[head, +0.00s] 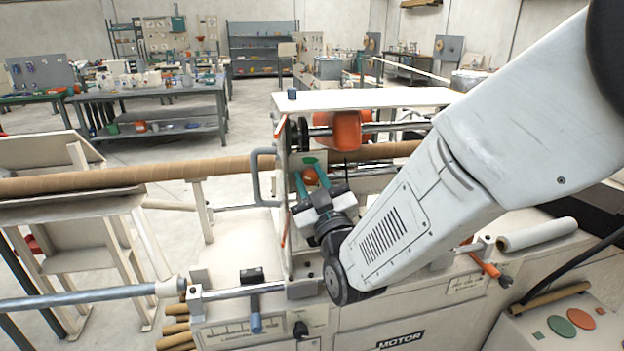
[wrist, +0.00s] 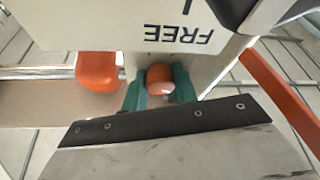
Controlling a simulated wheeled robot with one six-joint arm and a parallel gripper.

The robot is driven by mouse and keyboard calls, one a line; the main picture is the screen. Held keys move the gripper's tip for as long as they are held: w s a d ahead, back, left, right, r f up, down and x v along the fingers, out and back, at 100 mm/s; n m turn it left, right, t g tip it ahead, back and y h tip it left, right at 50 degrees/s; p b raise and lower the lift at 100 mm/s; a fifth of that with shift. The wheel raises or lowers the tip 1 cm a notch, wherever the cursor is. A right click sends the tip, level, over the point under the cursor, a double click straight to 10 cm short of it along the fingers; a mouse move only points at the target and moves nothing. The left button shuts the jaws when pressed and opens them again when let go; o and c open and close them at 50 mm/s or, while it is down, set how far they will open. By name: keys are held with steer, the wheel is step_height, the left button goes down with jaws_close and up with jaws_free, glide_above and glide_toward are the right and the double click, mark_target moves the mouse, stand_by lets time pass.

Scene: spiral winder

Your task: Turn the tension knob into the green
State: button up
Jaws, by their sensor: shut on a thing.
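The tension knob, a rounded orange-brown knob (head: 309,177), sits on the pale upright panel (head: 287,225) of the winder. My gripper (head: 310,180) reaches it from the front with its two teal fingers, one on each side of the knob. In the wrist view the knob (wrist: 160,79) lies between the teal fingers (wrist: 160,86), which are shut on it. A small green patch (head: 310,161) shows just above the knob in the head view. I cannot make out a pointer, and the fingers and wrist hide part of the knob's surroundings.
A grey loop handle (head: 257,175) stands left of the panel. A larger orange part on a metal rod (wrist: 98,71) is left of the knob. An orange bar (wrist: 282,95) runs along the right.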

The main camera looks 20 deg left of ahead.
steer(key=o, duration=1)
steer(key=shift+c, duration=0.2)
steer(key=v, duration=0.7)
steer(key=shift+s+d+f, duration=0.15)
steer(key=shift+s+d, duration=0.1)
